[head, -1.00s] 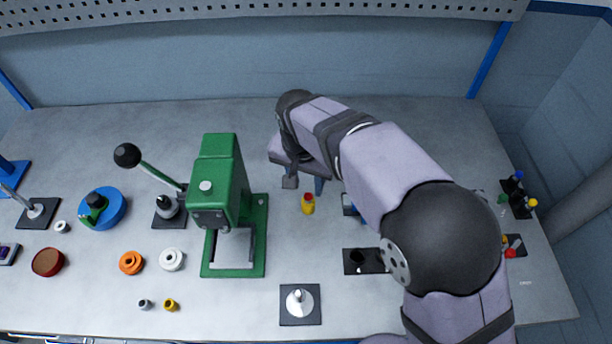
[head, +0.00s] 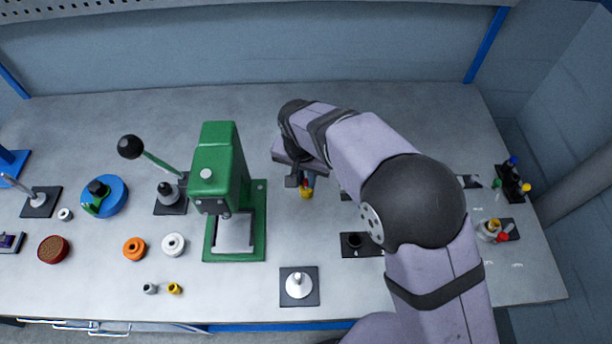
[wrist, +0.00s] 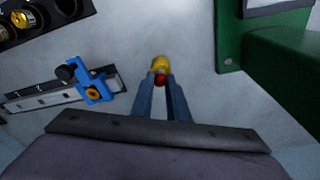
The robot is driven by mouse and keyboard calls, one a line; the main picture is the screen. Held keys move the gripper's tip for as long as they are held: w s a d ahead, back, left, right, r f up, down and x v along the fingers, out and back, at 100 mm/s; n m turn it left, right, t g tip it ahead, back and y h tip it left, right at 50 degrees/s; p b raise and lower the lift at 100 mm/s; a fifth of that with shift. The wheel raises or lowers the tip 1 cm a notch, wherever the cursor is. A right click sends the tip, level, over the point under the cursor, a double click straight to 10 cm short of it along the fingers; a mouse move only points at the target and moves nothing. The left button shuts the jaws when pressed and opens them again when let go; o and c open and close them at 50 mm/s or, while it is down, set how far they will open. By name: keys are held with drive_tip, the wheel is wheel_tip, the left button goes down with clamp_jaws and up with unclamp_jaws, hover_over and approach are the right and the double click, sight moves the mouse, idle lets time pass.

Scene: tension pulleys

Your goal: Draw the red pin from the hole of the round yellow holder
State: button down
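The round yellow holder (head: 306,194) stands on the bench to the right of the green press. The red pin (head: 305,183) is at its top, partly hidden by my gripper in the head view. My gripper (head: 308,180) reaches down over them from behind. In the wrist view, the two blue-grey fingers (wrist: 162,82) lie on either side of the red pin (wrist: 160,79), with the yellow holder (wrist: 160,63) just beyond the tips. The pin about fills the space between the fingertips; whether they touch it cannot be told.
The green press (head: 222,190) stands close on the left. The wrist view shows a blue clamp-like part (wrist: 93,84) on a dark strip. Bare bench surrounds the holder.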

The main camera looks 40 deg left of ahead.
sight(306, 181)
drive_tip(key=shift+r+p, duration=1.35)
drive_tip(key=shift+r, duration=0.55)
idle(0.8)
drive_tip(key=shift+r+p, duration=0.35)
drive_tip(key=shift+r, duration=0.15)
drive_tip(key=shift+r, duration=0.1)
drive_tip(key=shift+r+p, duration=1.45)
drive_tip(key=shift+r, duration=0.45)
drive_tip(key=w+d+f+m+b, duration=0.1)
drive_tip(key=w+d+f, duration=0.1)
drive_tip(key=w+d, duration=0.65)
drive_tip(key=w+d+f+m+b, duration=0.1)
drive_tip(key=w+d, duration=0.5)
drive_tip(key=d, duration=0.6)
drive_tip(key=d+f+m+b, duration=0.1)
drive_tip(key=d+f, duration=0.1)
drive_tip(key=d, duration=1.1)
drive_tip(key=d+f+m+b, duration=0.1)
drive_tip(key=d, duration=1.2)
drive_tip(key=shift+s+d+f+h, duration=0.25)
drive_tip(key=shift+d+f+h, duration=0.1)
drive_tip(key=shift+h, duration=0.05)
